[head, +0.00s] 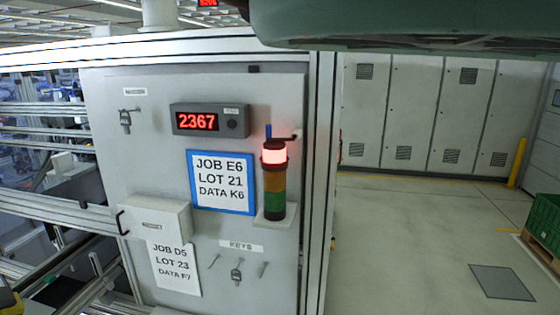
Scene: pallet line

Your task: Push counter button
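The counter (186,130) is a grey box on the light grey panel, with a red lit display reading 2367. A small round dark button (232,124) sits on the counter's right side, under a small label too small to read. Nothing covers the counter or its button. My gripper is not in view, so its state and its distance from the button do not show.
A signal tower (274,182), lit red on top, stands right of a blue-framed sign (222,182). A white box (155,216) juts out at lower left. Keys (237,272) hang below. Open floor (420,240) lies right. A green shape, unclear, crosses the top right.

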